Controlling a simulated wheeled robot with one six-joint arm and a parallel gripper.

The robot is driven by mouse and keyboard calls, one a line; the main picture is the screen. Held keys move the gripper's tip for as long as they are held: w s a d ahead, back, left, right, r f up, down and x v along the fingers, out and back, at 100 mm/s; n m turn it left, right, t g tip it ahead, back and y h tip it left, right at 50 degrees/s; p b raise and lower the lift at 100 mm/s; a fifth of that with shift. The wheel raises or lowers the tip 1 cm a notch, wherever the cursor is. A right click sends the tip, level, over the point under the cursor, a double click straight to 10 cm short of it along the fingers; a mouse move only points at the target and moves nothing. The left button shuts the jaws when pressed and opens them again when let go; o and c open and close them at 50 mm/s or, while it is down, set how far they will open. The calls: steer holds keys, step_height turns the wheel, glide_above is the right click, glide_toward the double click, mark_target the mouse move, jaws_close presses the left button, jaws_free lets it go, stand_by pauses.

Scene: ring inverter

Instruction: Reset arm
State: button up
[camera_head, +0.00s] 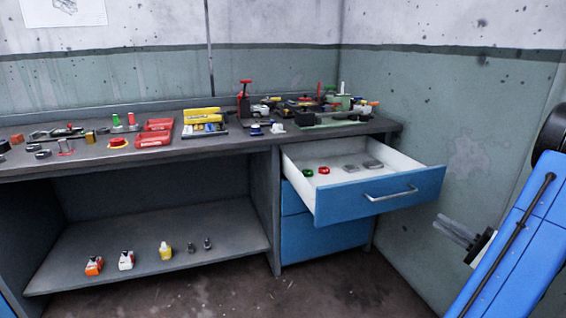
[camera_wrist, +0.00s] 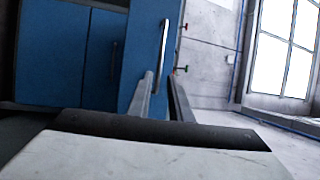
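My gripper (camera_head: 441,226) is at the right in the head view, in front of and to the right of the open drawer (camera_head: 376,193). Its two grey fingers point left, towards the drawer side. In the wrist view my gripper (camera_wrist: 161,80) has a narrow gap between the fingers and nothing in it. The blue drawer front with its silver handle (camera_wrist: 165,45) shows beyond the fingertips, apparently apart from them. My blue arm reaches in from the lower right of the head view.
The workbench (camera_head: 215,143) carries many tools, red trays and a yellow box. The right wall is close; floor in front is clear.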

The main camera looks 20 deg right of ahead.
steer(key=w+a+r+n+g+y, duration=0.15)
steer(key=a+g, duration=0.25)
steer(key=a, duration=0.5)
steer(key=w+a+n+g+y, duration=0.1)
steer(key=a+n+g, duration=0.25)
steer(key=a, duration=0.55)
steer(key=w+a+r+n+g+y, duration=0.15)
steer(key=a+g, duration=0.25)
steer(key=a, duration=0.5)
steer(key=s+a+f+n+g+h, duration=0.1)
steer(key=s+a+g+h, duration=0.15)
steer(key=a, duration=0.35)
steer(key=s+a+n+g+h, duration=0.1)
steer(key=s+a+g, duration=0.2)
steer(key=s+a, duration=0.15)
steer(key=s+a+r+n+t+h, duration=0.3)
steer(key=s+a+n+h, duration=0.1)
steer(key=s+h, duration=0.4)
steer(key=shift+s+a, duration=0.15)
steer(key=shift+s, duration=0.25)
